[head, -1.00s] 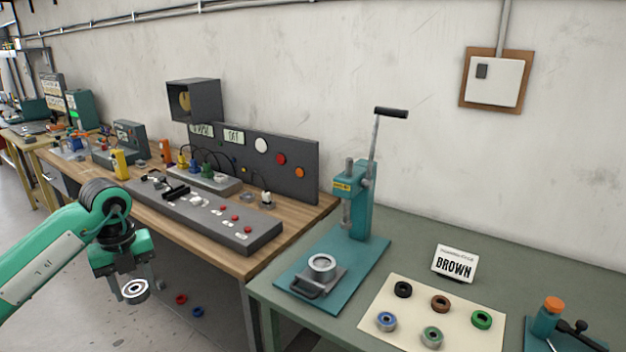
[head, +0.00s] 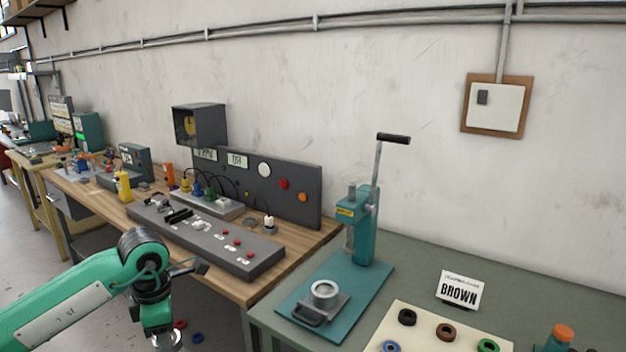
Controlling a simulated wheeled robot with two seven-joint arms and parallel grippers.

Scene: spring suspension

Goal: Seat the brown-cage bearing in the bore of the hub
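The brown-cage bearing (head: 446,332) lies on the cream mat (head: 401,309) on the green table. The hub (head: 324,291) is a pale round ring in a grey holder on the teal base plate of the arbor press (head: 363,226); the press lever is up. A sign (head: 459,290) reading BROWN stands behind the mat. My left gripper (head: 165,342) hangs at the lower left, left of the green table and far from the bearing. My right gripper is out of view.
A black bearing (head: 407,317), a green one (head: 488,346) and a blue one (head: 390,347) also lie on the mat. A wooden bench with a control panel (head: 205,236) adjoins on the left.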

